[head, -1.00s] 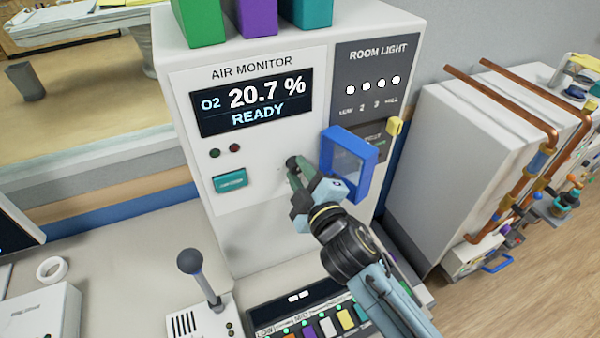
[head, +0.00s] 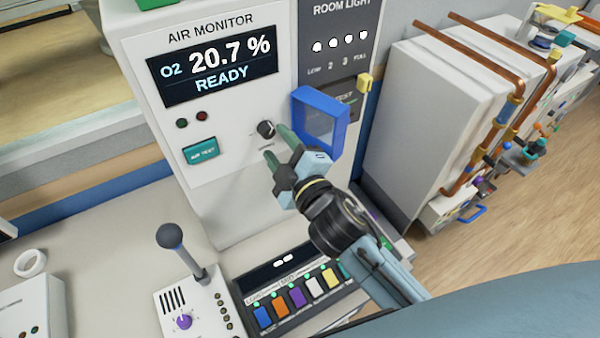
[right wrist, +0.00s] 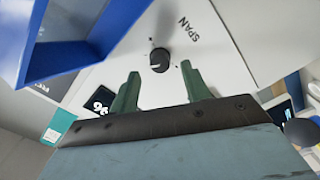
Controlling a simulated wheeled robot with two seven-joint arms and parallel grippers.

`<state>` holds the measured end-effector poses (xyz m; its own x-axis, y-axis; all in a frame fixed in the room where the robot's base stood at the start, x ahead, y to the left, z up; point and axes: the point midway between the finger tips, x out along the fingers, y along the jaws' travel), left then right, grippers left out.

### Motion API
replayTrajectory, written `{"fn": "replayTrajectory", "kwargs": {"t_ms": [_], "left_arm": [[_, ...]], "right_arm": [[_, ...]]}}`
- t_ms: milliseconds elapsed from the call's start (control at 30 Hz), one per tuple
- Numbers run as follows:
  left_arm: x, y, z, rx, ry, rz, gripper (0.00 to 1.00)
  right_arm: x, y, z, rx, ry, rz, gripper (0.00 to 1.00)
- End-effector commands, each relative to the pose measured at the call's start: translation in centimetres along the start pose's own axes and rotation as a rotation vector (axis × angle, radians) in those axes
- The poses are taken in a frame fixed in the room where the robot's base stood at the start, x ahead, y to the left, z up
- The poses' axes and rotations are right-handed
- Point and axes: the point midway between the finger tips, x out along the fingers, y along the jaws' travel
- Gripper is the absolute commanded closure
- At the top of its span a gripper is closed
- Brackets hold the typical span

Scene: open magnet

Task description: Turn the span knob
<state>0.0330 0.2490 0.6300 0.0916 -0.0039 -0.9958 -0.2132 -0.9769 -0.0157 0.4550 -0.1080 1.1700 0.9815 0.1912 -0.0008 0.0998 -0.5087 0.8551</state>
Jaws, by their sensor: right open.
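The span knob (head: 266,128) is a small dark round knob with a light mark on the white front of the air monitor (head: 215,215). In the right wrist view the knob (right wrist: 160,60) shows beside the label SPAN, ahead of my fingertips and roughly between their lines. My right gripper (head: 276,141) is open, its two green fingers pointing at the panel just below and right of the knob. The fingers (right wrist: 160,76) look apart from the knob in the wrist view. The monitor display (head: 218,66) reads O2 20.7 % READY. My left gripper is not in view.
A blue open-fronted box frame (head: 320,122) juts from the panel just right of the knob, close to my right gripper. A teal button (head: 200,151) sits to the left. A lever (head: 185,250) and a panel of coloured switches (head: 298,298) stand below.

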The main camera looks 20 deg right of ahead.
Motion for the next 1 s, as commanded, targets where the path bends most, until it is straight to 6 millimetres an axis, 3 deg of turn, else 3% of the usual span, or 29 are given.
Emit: {"fn": "replayTrajectory", "kwargs": {"t_ms": [200, 400, 633, 1000], "left_arm": [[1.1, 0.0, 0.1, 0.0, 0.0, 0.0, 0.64], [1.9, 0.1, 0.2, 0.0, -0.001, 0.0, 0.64], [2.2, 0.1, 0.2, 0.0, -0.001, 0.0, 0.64], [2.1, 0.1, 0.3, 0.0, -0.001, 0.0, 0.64]], "right_arm": [[-5.1, -0.3, 0.2, 0.001, -0.002, -0.004, 0.53], [-8.4, -0.2, 0.2, 0.0, -0.001, -0.002, 0.53], [-10.1, -0.1, 0.1, 0.0, 0.0, -0.002, 0.53], [-10.2, 0.0, 0.0, -0.001, 0.0, -0.001, 0.53]]}}
